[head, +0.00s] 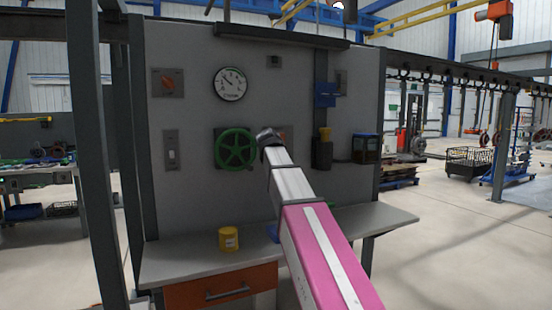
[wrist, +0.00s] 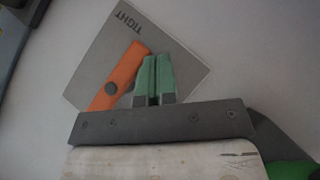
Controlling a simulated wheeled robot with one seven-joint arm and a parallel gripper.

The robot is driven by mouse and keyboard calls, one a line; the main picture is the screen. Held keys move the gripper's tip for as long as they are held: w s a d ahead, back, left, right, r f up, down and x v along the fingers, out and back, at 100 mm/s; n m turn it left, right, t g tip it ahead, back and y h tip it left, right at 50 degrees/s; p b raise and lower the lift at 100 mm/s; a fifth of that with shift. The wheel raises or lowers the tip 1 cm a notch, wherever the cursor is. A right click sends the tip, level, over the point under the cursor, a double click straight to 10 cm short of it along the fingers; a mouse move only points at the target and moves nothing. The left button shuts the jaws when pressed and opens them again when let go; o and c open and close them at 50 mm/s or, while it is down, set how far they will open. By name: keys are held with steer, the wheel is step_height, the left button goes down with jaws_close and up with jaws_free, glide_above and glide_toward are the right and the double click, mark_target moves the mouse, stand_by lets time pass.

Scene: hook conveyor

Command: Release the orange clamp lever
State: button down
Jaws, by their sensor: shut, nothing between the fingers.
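The orange clamp lever (wrist: 120,77) shows in the wrist view on a grey plate (wrist: 183,62) marked "TIGHT". It lies slanted across the plate and has a dark round pivot near its middle. My gripper (wrist: 154,72) has its green fingers shut together, with nothing between them. They lie just right of the lever in the wrist view, close beside it; I cannot tell whether they touch. In the head view my arm covers most of the plate, and the gripper is hidden in front of the panel.
A green handwheel (head: 235,149) is on the panel just left of my arm in the head view. A gauge (head: 229,84) and a rotary switch (head: 168,83) are above.

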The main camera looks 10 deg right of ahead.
steer(key=v, duration=1)
steer(key=shift+s+r, duration=0.25)
steer(key=shift+s, duration=0.05)
steer(key=shift+a, duration=0.1)
